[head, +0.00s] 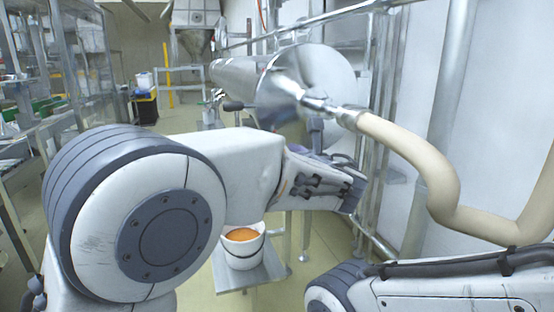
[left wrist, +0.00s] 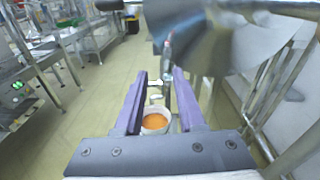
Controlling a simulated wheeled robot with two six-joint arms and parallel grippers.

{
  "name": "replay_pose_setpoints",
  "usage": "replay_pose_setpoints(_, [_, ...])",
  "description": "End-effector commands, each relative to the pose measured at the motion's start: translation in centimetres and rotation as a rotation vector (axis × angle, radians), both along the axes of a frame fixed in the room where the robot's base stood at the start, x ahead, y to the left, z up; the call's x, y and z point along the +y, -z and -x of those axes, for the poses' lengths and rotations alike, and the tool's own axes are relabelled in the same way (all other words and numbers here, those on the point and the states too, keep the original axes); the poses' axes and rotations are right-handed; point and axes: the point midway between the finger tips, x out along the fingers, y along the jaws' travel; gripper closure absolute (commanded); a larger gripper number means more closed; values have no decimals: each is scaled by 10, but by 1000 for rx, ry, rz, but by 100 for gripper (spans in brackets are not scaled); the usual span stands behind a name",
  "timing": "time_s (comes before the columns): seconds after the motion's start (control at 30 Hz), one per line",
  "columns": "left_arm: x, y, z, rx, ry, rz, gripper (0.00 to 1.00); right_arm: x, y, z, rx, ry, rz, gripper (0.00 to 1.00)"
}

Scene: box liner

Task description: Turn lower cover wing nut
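A shiny round metal cover (head: 335,75) closes the near end of a horizontal steel cylinder (head: 232,75) in the head view. The cover also fills the top right of the left wrist view (left wrist: 250,45), blurred. I cannot make out the lower wing nut for certain; a small pale piece (left wrist: 156,84) shows between my fingertips in the left wrist view. My left gripper (left wrist: 158,78) is open, its two purple fingers apart, below the cover. In the head view my left arm hides the cover's lower part, and the fingers cannot be seen. My right gripper is out of view.
A white bucket with orange contents (head: 243,250) stands on a metal shelf (head: 238,280) below my left arm. A beige hose (head: 415,150) runs from the cover's centre to the right. Steel rails and a white wall close the right side. Floor is clear at left centre.

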Motion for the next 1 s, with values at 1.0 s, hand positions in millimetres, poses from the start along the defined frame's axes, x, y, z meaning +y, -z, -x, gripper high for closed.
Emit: replay_pose_setpoints(1.0, [22, -6, -107, -41, 26, -80, 61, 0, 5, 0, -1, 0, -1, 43])
